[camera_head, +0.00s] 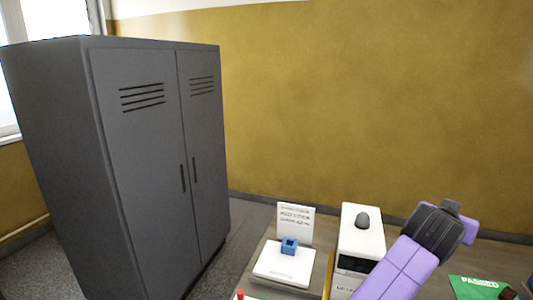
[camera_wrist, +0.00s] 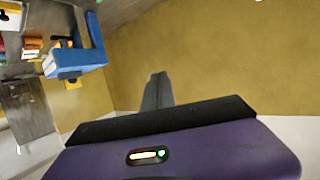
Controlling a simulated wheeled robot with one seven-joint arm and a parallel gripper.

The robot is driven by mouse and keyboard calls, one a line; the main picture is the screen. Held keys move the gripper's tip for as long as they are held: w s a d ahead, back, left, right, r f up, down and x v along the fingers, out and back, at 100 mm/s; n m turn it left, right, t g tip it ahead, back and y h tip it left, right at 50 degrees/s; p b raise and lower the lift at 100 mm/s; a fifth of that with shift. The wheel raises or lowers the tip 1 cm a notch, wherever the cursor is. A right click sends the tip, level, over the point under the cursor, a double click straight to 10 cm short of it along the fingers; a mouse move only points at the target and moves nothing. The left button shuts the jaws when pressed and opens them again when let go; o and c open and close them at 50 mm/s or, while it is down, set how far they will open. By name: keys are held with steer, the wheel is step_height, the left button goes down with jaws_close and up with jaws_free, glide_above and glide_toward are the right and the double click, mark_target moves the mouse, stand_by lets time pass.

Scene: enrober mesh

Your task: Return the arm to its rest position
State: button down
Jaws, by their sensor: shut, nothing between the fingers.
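My gripper (camera_wrist: 157,90) shows in the wrist view as dark fingers closed together beyond the purple wrist. Nothing is between the fingers, and the yellow wall is behind them. In the head view, my purple and dark grey arm (camera_head: 405,265) rises at the lower right, over the table's right part. I cannot make out the fingertips in the head view.
A tall grey locker (camera_head: 140,150) stands at the left. A white scale-like device (camera_head: 283,267) bears a small blue block (camera_head: 289,246). A white box (camera_head: 361,225) with a dark knob stands beside it. A green "PASSED" sheet (camera_head: 472,285) lies right. The wrist view shows a blue object (camera_wrist: 75,60).

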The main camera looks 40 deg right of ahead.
steer(key=w+a+r+n+t+h, duration=0.3)
steer(key=w+a+r+n+t, duration=0.15)
steer(key=r, duration=0.25)
steer(key=w+a+r+n+t+h, duration=0.3)
steer(key=w+r+t, duration=0.2)
steer(key=r, duration=0.1)
steer(key=w+a+f+n+t+y+b, duration=0.1)
steer(key=w+a+f+n+t+y, duration=0.2)
steer(key=a+n+t+y, duration=0.4)
steer(key=w+a+f+n+t+y, duration=0.3)
steer(key=a+n+t, duration=0.15)
steer(key=a, duration=0.55)
steer(key=s+a+f+n+y, duration=0.1)
steer(key=s+a+f+y, duration=0.25)
steer(key=a+f, duration=0.35)
steer(key=s+a+f+n+y, duration=0.1)
steer(key=s+a+f+y, duration=0.1)
steer(key=a+f+y, duration=0.4)
steer(key=s+a+f+m+g+b, duration=0.1)
steer(key=s+a+f+g, duration=0.2)
steer(key=s+a+f, duration=0.2)
steer(key=s+a+f+m+g+b, duration=0.1)
steer(key=s+a+f+m+g, duration=0.1)
steer(key=s+a+f, duration=0.3)
steer(key=s+f+g, duration=0.1)
steer(key=s+f, duration=0.3)
steer(key=s, duration=0.4)
steer(key=shift+a+f+y, duration=0.2)
steer(key=shift+a+y, duration=0.15)
